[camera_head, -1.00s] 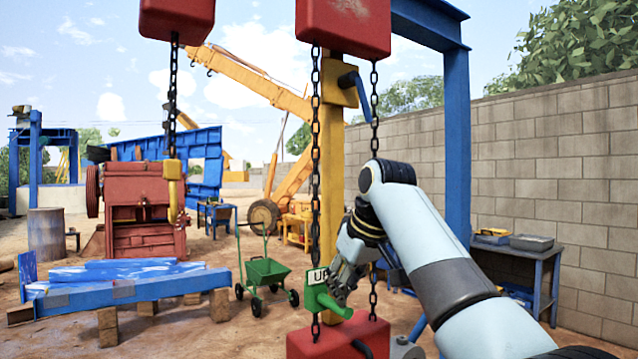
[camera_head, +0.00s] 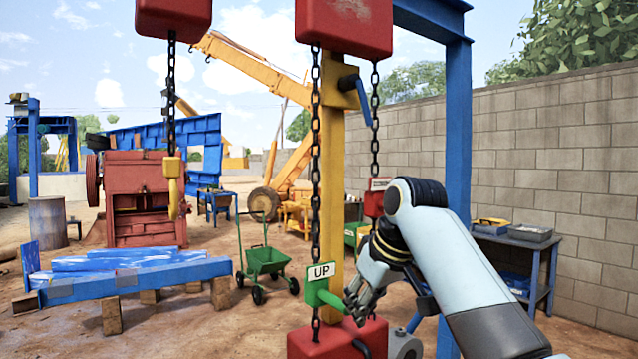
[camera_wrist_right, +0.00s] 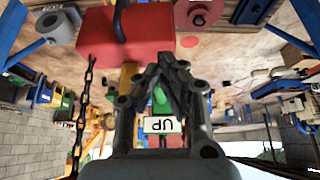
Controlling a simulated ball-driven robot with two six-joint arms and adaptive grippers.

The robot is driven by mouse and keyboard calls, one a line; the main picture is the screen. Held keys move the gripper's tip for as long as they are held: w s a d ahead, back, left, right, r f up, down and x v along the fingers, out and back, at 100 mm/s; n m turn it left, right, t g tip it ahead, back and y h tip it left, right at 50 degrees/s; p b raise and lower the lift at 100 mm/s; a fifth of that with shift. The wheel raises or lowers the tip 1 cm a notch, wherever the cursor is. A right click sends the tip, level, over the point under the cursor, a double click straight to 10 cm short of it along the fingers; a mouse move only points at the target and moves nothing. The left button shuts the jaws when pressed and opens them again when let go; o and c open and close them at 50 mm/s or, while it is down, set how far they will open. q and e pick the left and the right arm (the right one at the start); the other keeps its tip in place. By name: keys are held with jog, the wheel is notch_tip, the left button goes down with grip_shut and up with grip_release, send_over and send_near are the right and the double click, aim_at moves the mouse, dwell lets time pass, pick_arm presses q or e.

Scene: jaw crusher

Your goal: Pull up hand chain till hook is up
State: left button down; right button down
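A green handle (camera_head: 322,292) with a white UP sign (camera_head: 321,271) sits at the left hand chain (camera_head: 315,165), above a red block (camera_head: 337,340). The yellow hook (camera_head: 173,170) hangs at left on a chain below a red block (camera_head: 174,18). My right gripper (camera_head: 352,303) is at the right end of the handle; I cannot tell whether they touch. In the right wrist view its dark fingers (camera_wrist_right: 168,62) converge at the tips and look shut. The inverted sign (camera_wrist_right: 165,125) and handle (camera_wrist_right: 159,98) show between them. My left gripper is out of view.
A red part (camera_head: 376,198) with an unreadable label is on the right chain (camera_head: 375,125). A yellow post (camera_head: 332,190) and blue column (camera_head: 457,150) stand close by. A green cart (camera_head: 265,262), blue beams (camera_head: 140,278) and red crusher (camera_head: 143,195) are further off at left.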

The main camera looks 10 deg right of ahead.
jog(key=s+v, duration=0.1)
jog(key=v, duration=0.5)
jog(key=shift+d+f, duration=0.15)
dwell(1.5)
